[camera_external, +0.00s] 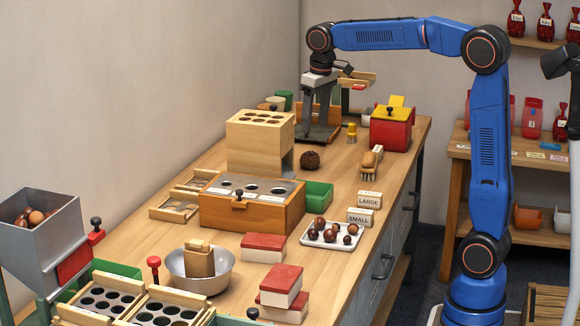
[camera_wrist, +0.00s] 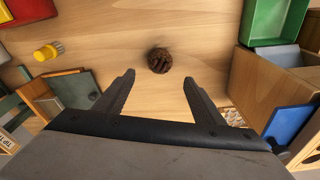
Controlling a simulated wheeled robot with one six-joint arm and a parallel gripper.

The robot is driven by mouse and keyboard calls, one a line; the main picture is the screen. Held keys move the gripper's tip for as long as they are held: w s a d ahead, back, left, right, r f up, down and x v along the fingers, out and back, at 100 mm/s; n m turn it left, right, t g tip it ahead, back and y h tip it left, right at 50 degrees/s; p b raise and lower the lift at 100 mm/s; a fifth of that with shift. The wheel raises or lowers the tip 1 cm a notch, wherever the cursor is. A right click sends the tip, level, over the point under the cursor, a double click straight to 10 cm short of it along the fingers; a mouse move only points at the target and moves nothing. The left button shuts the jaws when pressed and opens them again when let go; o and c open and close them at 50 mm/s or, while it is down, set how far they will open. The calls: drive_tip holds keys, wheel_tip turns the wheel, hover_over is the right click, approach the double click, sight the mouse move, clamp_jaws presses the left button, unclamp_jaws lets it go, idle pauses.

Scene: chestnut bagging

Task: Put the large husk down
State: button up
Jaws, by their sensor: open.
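A large dark brown husk (camera_external: 310,160) rests on the wooden workbench, to the right of a light wooden block with holes. In the wrist view the husk (camera_wrist: 159,60) lies on bare wood, beyond the gap between my fingertips and touching neither. My gripper (camera_external: 318,133) points down at the back of the bench, behind the husk in the external view. Its two fingers (camera_wrist: 157,80) are spread apart with nothing between them.
A tall holed block (camera_external: 260,142) and a wooden box (camera_external: 251,214) stand near the husk. A green tray (camera_external: 318,195), brush (camera_external: 371,166) and red box (camera_external: 390,133) are close by. The bench between the husk and the brush is clear.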

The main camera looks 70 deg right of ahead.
drive_tip(key=s+a+f+n+t, duration=0.1)
drive_tip(key=s+a+f, duration=0.3)
drive_tip(key=s, duration=0.7)
drive_tip(key=s+a+f+n+t, duration=0.1)
drive_tip(key=s+a+f, duration=0.3)
drive_tip(key=s, duration=0.7)
drive_tip(key=s+a+f+n+t, duration=0.1)
drive_tip(key=s+a+f, duration=0.3)
drive_tip(key=s, duration=0.7)
drive_tip(key=shift+s+a, duration=0.25)
drive_tip(key=shift+a, duration=0.55)
